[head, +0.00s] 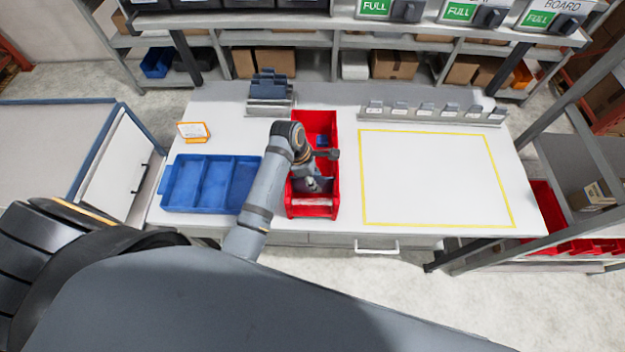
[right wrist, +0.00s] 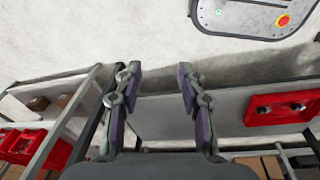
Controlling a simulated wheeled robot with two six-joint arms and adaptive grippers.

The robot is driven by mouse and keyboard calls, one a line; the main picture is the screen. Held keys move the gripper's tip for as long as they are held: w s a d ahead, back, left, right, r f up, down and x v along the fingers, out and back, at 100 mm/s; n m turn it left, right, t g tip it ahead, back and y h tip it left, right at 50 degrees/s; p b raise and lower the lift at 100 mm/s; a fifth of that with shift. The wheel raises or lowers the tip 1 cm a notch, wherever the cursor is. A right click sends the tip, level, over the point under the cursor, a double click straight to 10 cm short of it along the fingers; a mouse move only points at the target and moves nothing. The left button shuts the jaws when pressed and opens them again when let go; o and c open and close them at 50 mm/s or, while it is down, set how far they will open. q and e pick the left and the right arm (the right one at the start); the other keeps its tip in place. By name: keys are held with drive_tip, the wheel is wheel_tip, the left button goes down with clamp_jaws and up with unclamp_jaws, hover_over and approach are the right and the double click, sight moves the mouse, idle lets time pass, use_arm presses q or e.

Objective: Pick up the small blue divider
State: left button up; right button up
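A small blue piece (head: 322,140), which may be the small blue divider, shows inside the red bin (head: 334,205) near its far end. It is partly hidden by my left wrist. My left gripper (head: 315,184) is down over the near half of the same red bin, nearer to me than the blue piece. Its fingers are too small and covered to tell open from shut. In the right wrist view my right gripper (right wrist: 158,88) is open, with nothing between its fingers, and the floor and table edge lie beyond it.
A blue compartment tray (head: 212,184) stands left of the bin. Dark blue-grey plates (head: 268,86) stand in a rack behind. An orange-framed sign (head: 193,131) and a grey rail of labelled holders (head: 430,114) are on the table (head: 345,98). The yellow-outlined area (head: 430,180) is clear.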

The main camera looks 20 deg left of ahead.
use_arm(q)
drive_tip(key=shift+d+f, duration=0.2)
drive_tip(key=shift+f, duration=0.25)
drive_tip(key=shift+w+f, duration=0.1)
drive_tip(key=shift+f, duration=0.1)
clamp_jaws()
use_arm(e)
drive_tip(key=shift+s, duration=0.95)
use_arm(q)
drive_tip(key=shift+w+r, duration=0.1)
drive_tip(key=shift+r, duration=0.05)
